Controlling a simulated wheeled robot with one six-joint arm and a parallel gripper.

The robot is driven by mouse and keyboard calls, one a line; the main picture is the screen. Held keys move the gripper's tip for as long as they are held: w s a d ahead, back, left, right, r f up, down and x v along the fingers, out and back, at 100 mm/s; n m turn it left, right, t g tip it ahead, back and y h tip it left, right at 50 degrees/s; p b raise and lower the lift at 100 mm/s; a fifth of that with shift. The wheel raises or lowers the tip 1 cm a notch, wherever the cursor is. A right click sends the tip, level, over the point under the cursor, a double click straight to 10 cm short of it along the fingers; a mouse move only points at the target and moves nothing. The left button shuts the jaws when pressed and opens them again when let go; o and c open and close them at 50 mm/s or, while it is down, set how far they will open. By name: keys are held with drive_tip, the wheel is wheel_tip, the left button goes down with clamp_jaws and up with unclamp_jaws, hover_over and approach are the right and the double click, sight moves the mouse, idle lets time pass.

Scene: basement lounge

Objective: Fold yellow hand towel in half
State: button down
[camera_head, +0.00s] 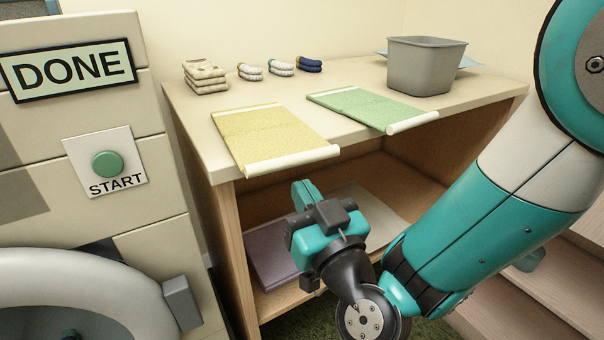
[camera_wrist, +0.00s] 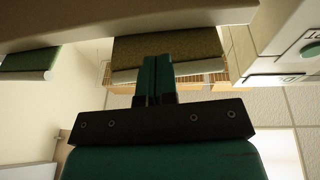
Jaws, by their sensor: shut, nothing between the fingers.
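The yellow hand towel (camera_head: 272,135) lies flat and unfolded on the tabletop in the head view. Its white hem (camera_head: 292,160) reaches out over the table's front edge. In the wrist view the towel (camera_wrist: 180,46) shows beyond the table edge, with its pale hem partly hidden behind my fingers. My gripper (camera_head: 303,195) is below and in front of the hem, near the front opening of the table. Its two fingers (camera_wrist: 156,78) are together with nothing between them. I see no contact with the towel.
A green towel (camera_head: 370,108) lies right of the yellow one, with a grey bin (camera_head: 424,66) behind it. Folded cloths (camera_head: 205,76) and rolled socks (camera_head: 281,67) sit at the back. Below is a shelf (camera_head: 282,300). A panel with a START button (camera_head: 107,165) stands left.

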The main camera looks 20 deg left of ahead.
sight(296, 158)
drive_tip(key=r+p, duration=0.2)
drive_tip(key=w+a+r+p, duration=0.1)
drive_tip(key=r+p, duration=0.1)
drive_tip(key=p, duration=0.1)
drive_tip(key=w+a+r+p, duration=0.1)
drive_tip(key=r+p, duration=0.1)
drive_tip(key=p, duration=0.1)
drive_tip(key=shift+r, duration=0.15)
idle(0.4)
drive_tip(key=w+a+r+p, duration=0.1)
drive_tip(key=p, duration=0.3)
drive_tip(key=w+a+r+p, duration=0.1)
drive_tip(key=r+p, duration=0.1)
drive_tip(key=p, duration=0.2)
drive_tip(key=w+a+r+p, duration=0.1)
drive_tip(key=r+p, duration=0.1)
drive_tip(key=p, duration=0.2)
drive_tip(key=shift+r, duration=0.25)
idle(0.4)
drive_tip(key=shift+w+a, duration=0.1)
idle(0.4)
